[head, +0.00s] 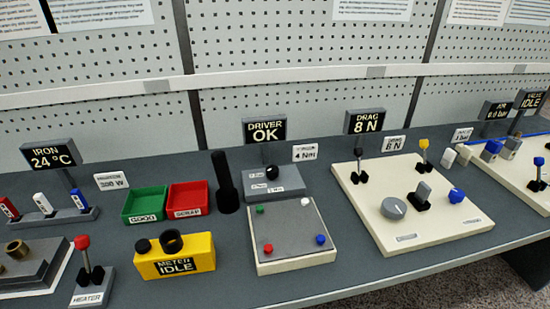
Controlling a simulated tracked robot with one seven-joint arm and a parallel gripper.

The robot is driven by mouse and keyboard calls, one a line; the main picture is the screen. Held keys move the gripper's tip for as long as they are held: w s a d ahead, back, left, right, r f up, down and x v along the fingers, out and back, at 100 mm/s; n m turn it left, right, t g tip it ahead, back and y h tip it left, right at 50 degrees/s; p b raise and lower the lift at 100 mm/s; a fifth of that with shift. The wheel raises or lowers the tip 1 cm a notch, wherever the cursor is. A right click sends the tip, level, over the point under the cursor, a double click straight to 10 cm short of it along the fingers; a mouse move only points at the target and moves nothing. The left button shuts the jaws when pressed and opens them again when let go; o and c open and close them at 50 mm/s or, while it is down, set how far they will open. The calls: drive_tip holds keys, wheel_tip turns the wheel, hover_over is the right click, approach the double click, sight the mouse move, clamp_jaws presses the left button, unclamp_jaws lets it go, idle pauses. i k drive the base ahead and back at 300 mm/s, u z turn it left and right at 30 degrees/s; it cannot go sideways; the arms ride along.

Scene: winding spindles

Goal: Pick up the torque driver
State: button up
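A black upright tool, which looks like the torque driver (225,182), stands on the grey bench (215,275) left of centre in the head view. It has a thinner shaft on top and a wider round lower part. It stands just right of the red scrap tray and left of a small grey box with a black knob (272,178). A sign reading "DRIVER OK" (265,131) stands behind that box. My gripper is not in view.
A green tray (146,204) and a red tray (188,198) stand left of the tool. A yellow meter (174,256) is in front. A plate with coloured pegs (293,237) and a cream panel with levers (411,205) are to the right. A pegboard wall (290,40) is behind.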

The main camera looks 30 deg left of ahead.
sight(219, 159)
drive_tip(key=z, duration=0.45)
drive_tip(key=k, duration=1.6)
drive_tip(key=u, duration=2.2)
drive_tip(key=i, duration=1)
drive_tip(key=u, duration=0.05)
